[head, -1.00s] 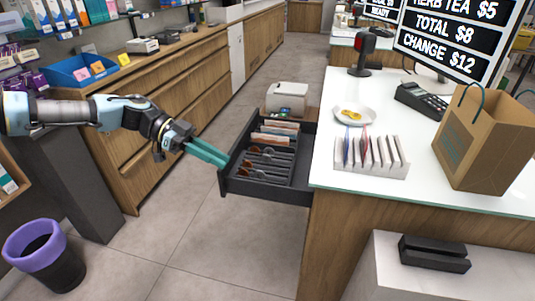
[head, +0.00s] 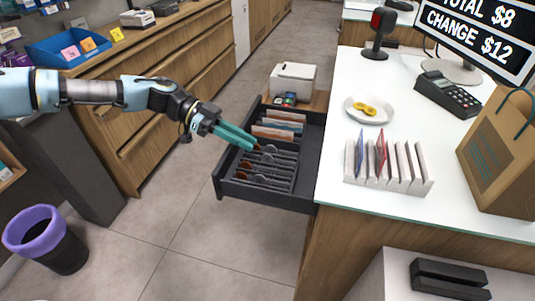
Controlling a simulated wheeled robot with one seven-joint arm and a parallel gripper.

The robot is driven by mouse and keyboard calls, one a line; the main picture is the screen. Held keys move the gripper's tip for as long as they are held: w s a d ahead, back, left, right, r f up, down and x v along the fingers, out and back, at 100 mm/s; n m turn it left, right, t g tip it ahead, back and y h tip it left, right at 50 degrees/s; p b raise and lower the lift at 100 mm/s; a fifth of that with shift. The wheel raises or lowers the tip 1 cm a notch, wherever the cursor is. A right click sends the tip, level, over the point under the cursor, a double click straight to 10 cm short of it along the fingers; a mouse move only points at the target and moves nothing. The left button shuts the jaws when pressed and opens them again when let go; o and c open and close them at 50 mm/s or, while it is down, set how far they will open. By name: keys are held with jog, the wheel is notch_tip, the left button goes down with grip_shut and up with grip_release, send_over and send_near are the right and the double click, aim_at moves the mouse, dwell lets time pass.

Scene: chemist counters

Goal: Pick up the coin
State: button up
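Two gold coins (head: 366,108) lie in a white dish (head: 351,115) on the white counter. Copper-brown and grey round pieces that look like coins (head: 245,164) stand in slots in the front part of the open dark drawer (head: 230,193). Banknotes (head: 281,124) fill the slots behind them. My gripper (head: 254,147) has teal fingers close together, with the tips over the left side of the drawer near the slots. The size of any gap between the fingers is unclear. I see nothing held. The fingers hide part of the drawer's left side.
A white printer (head: 293,82) stands behind the drawer. A rack with cards (head: 388,167), a card terminal (head: 447,93), a paper bag (head: 499,155) and a price screen (head: 475,35) are on the counter. A purple-rimmed bin (head: 45,240) stands on the floor at left.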

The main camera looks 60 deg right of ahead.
aim_at(268, 154)
jog(key=p+x, duration=0.3)
jog(key=x, duration=0.1)
jog(key=shift+s+d+f, duration=0.15)
jog(key=shift+f, duration=0.05)
jog(key=shift+s+d+f, duration=0.1)
jog(key=shift+s+f, duration=0.25)
jog(key=shift+f, duration=0.05)
grip_shut()
